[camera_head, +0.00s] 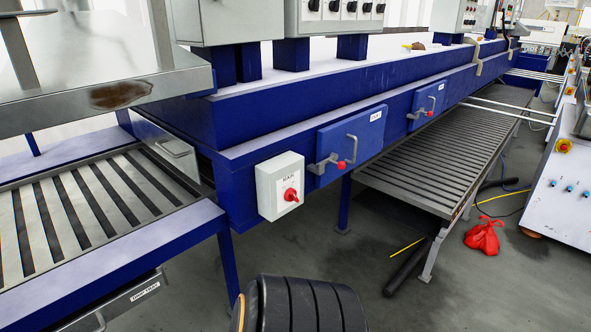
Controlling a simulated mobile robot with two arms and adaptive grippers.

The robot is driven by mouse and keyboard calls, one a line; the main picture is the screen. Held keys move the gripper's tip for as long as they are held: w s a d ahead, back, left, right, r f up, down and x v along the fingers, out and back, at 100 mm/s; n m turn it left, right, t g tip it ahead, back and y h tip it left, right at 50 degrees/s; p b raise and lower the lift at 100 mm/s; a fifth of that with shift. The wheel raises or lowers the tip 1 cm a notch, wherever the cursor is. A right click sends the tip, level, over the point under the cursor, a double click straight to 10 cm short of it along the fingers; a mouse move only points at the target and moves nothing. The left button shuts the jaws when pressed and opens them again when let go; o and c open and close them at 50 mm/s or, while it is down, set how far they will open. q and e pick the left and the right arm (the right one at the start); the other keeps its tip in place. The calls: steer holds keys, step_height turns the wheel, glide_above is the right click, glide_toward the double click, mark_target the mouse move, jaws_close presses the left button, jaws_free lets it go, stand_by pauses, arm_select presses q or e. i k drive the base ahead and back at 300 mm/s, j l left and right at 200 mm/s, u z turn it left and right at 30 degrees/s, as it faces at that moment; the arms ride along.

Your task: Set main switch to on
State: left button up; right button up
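The main switch is a white box (266,192) on the front of the blue machine frame, left of centre. It has a red rotary knob (291,195) and a label above the knob that seems to read MAIN. The knob is too small to tell which position it is in. Neither my left nor my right gripper is in view. A dark ribbed part at the bottom centre, below the switch box, looks like part of my own arm; no fingers show on it.
Blue panels (351,145) with handles and red knobs sit right of the switch. A slatted metal table (100,215) stands at left, a slatted shelf (440,165) at right. A red bag (484,236) and a black tube (407,267) lie on the floor. Space before the switch looks clear.

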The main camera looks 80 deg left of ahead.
mark_target(290, 195)
steer(key=u, duration=2.8)
